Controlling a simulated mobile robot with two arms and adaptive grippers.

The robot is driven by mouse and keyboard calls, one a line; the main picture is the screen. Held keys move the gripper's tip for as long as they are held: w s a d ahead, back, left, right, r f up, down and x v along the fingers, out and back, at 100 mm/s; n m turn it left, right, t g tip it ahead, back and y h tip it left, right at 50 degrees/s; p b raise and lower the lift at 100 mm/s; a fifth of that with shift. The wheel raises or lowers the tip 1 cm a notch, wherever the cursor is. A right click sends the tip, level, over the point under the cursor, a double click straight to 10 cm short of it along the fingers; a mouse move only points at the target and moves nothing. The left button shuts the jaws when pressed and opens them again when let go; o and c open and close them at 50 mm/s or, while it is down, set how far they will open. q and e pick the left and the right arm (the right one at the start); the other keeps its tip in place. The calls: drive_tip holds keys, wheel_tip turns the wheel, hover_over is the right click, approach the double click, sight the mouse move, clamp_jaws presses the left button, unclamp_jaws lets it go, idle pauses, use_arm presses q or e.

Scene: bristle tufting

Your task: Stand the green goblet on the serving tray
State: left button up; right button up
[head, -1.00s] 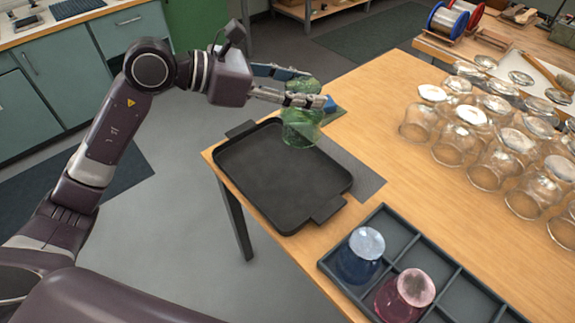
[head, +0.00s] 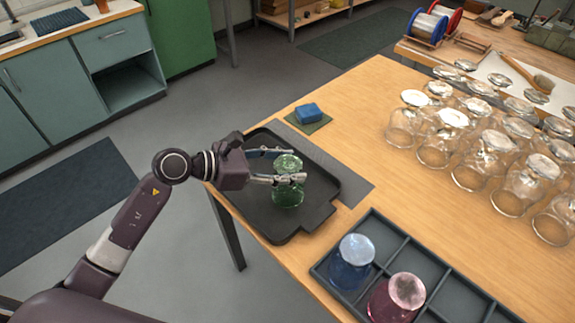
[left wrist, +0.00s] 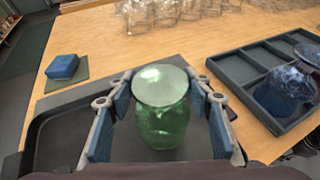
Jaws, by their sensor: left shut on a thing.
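The green goblet (head: 288,184) is between the fingers of my left gripper (head: 280,166), over the dark serving tray (head: 265,222). It looks upright in line but bowl-down, with a flat pale disc on top. It also shows in the left wrist view (left wrist: 162,120), with a blue-padded finger on each side. My left gripper is shut on it. The goblet's lower end is at or just above the tray floor; I cannot tell if it touches. My right gripper is not in view.
A dark divided crate (head: 432,285) holds a blue goblet (head: 353,268) and a pink goblet (head: 392,303) near the tray. Several clear glasses (head: 440,150) stand at the right. A blue block (head: 308,112) lies on a green mat (head: 319,124) behind the tray.

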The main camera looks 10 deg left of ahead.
use_arm(q)
drive_tip(key=shift+f, duration=0.15)
drive_tip(key=shift+f, duration=0.2)
drive_tip(key=o, duration=1.4)
